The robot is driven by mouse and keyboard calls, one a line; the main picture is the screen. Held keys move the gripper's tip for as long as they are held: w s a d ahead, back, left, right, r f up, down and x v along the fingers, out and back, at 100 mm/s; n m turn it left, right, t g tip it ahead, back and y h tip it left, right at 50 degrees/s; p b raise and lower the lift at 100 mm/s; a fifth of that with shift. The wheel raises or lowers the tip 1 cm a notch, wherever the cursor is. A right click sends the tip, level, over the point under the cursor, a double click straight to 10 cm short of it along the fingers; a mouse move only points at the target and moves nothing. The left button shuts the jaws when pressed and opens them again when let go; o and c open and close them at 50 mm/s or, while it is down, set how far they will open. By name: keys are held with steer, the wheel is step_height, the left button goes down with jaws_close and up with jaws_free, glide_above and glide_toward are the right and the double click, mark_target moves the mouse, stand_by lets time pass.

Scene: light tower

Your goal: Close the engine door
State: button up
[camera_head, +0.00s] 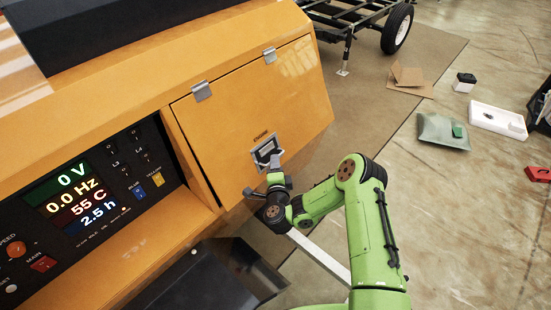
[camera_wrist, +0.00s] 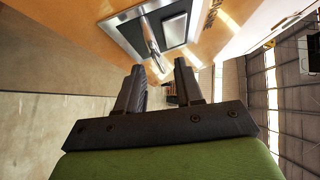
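The engine door (camera_head: 250,105) is an orange panel hinged along its top edge on the orange housing. It looks slightly out from the housing at its left and lower edges. A recessed metal latch handle (camera_head: 266,150) sits low on the door, and it also shows at the top of the wrist view (camera_wrist: 158,35). My gripper (camera_head: 274,160) is right at the latch, at the end of my green arm. In the wrist view my gripper's two fingers (camera_wrist: 160,80) are apart, with the handle bar just beyond and between their tips. Contact with the handle is unclear.
A control panel (camera_head: 95,190) with lit readouts is left of the door. A black fender-like part (camera_head: 215,275) lies below. On the floor at right are a white tray (camera_head: 497,120), a grey bag (camera_head: 443,131) and cardboard (camera_head: 408,78). Floor between is clear.

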steer(key=shift+w+f, duration=0.2)
steer(key=shift+w, duration=1)
jaws_close()
